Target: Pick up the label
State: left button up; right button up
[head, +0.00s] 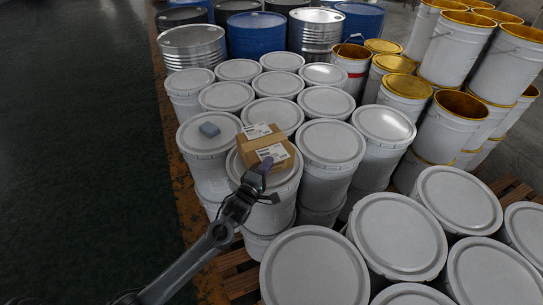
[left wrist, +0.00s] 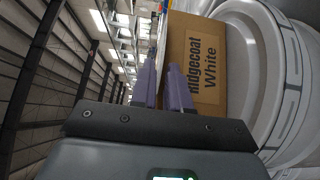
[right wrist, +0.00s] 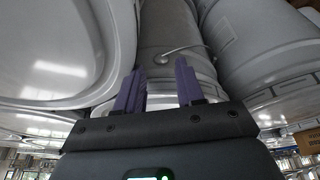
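A cardboard box (head: 264,146) sits on a white pail lid in the middle of the head view. One white label (head: 257,130) is on its top, and another white label (head: 272,153) is nearer my left gripper (head: 265,166).
A small blue-grey block (head: 209,130) lies on the neighbouring pail lid (head: 200,143). Closed white pails (head: 316,268) stand close on several sides. Open pails with golden insides (head: 447,119) are stacked at right, drums (head: 256,38) at the back. Dark floor (head: 80,150) is clear at left.

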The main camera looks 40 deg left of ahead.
pick_arm(q)
jog(key=shift+w+a, duration=0.15)
jog(key=shift+w, duration=0.35)
grip_shut()
jog(key=shift+r, duration=0.15)
